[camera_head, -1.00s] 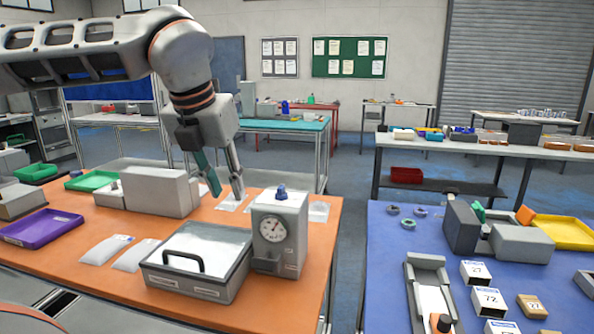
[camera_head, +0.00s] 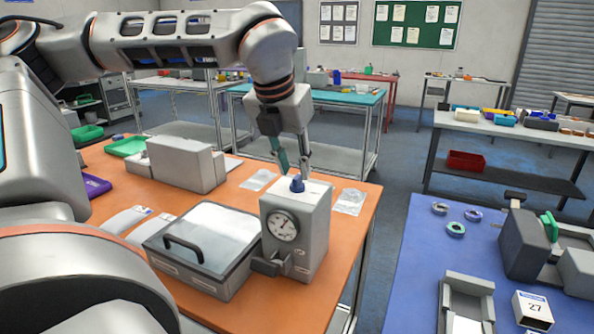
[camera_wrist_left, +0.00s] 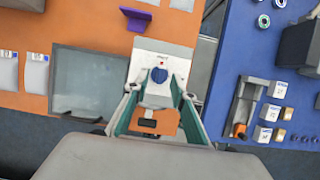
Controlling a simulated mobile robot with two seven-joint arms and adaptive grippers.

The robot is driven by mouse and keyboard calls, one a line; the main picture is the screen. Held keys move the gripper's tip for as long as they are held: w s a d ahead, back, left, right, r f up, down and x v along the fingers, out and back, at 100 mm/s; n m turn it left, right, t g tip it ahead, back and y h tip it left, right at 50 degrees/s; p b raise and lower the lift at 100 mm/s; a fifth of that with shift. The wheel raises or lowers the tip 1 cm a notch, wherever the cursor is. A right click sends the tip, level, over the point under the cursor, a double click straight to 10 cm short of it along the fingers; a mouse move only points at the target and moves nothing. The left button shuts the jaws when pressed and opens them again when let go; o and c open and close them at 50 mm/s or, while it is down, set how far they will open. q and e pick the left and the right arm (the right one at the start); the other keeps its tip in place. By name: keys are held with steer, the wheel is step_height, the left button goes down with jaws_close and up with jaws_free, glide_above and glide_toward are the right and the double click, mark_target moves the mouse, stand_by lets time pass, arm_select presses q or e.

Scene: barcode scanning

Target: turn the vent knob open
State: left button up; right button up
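The vent knob (camera_head: 297,184) is a small blue knob on top of a light grey box (camera_head: 313,235) with a round dial gauge on its front. The box stands on the orange table (camera_head: 345,262). My left gripper (camera_head: 294,172) points down just above the knob. My right gripper is out of view.
A clear-lidded box (camera_head: 207,240) with a black handle stands left of the gauge box. A grey block (camera_head: 185,163) stands behind it. Clear pouches (camera_head: 350,201) lie nearby. A blue table (camera_head: 425,262) with several items is to the right, across a gap.

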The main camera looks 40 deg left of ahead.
arm_select(q)
steer(key=shift+x, duration=1.15)
jaws_close()
